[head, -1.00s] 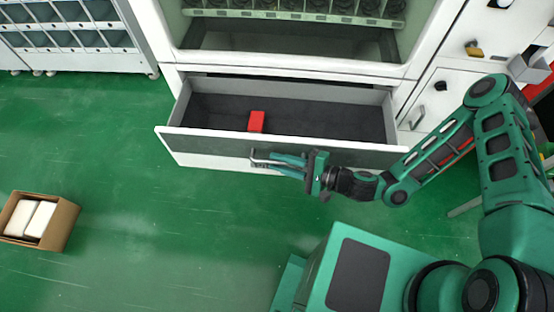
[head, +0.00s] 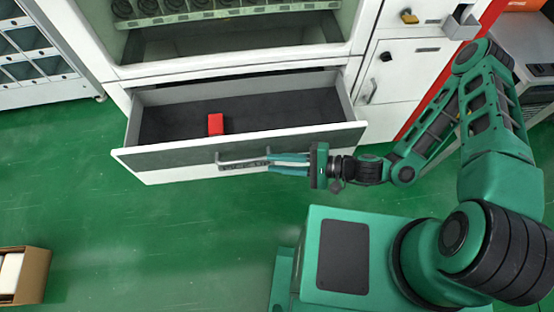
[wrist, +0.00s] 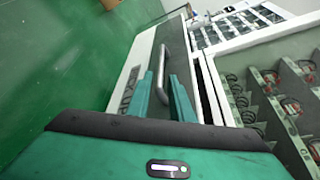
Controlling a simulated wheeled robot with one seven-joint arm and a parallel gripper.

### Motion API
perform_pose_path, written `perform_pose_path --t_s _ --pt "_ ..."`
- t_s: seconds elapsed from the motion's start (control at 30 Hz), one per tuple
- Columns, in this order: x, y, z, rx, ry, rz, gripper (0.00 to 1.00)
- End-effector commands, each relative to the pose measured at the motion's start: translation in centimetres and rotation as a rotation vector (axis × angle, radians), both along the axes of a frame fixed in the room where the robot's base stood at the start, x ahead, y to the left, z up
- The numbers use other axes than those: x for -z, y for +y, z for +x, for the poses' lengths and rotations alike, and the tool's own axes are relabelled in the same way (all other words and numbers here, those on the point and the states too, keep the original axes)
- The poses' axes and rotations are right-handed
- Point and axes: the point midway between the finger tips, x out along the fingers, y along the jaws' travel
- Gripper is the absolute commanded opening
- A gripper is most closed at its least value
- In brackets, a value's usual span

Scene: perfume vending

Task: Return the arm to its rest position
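My gripper (head: 268,163) is at the right end of the drawer handle (head: 238,162), in front of the open drawer (head: 240,150). In the wrist view the two green fingers (wrist: 162,98) are spread apart, with the metal handle (wrist: 163,72) showing between and beyond them. No object is held between the fingers. I cannot tell whether a finger touches the handle. My arm is stretched out from the right side of the head view, low over the floor.
A red box (head: 215,124) lies in the pulled-out drawer of the white vending machine (head: 225,70). A cardboard box (head: 36,278) stands on the green floor at lower left. A side cabinet (head: 403,72) is at right. The floor in front of the drawer is clear.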

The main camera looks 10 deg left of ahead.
Motion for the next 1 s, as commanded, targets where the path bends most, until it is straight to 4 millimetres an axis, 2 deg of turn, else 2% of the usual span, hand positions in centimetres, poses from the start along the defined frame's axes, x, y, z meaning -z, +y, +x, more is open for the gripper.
perform_pose_path --t_s 0.37,0.53,0.77,1.0 --pt "0.0 -0.1 0.0 -0.004 -0.005 -0.003 0.2" --pt "-0.2 -1.3 0.2 -0.062 -0.055 -0.04 0.2" --pt "-0.5 -5.4 0.5 -0.222 -0.166 -0.163 0.2" --pt "-1.1 -11.0 1.3 -0.368 -0.248 -0.329 0.2"
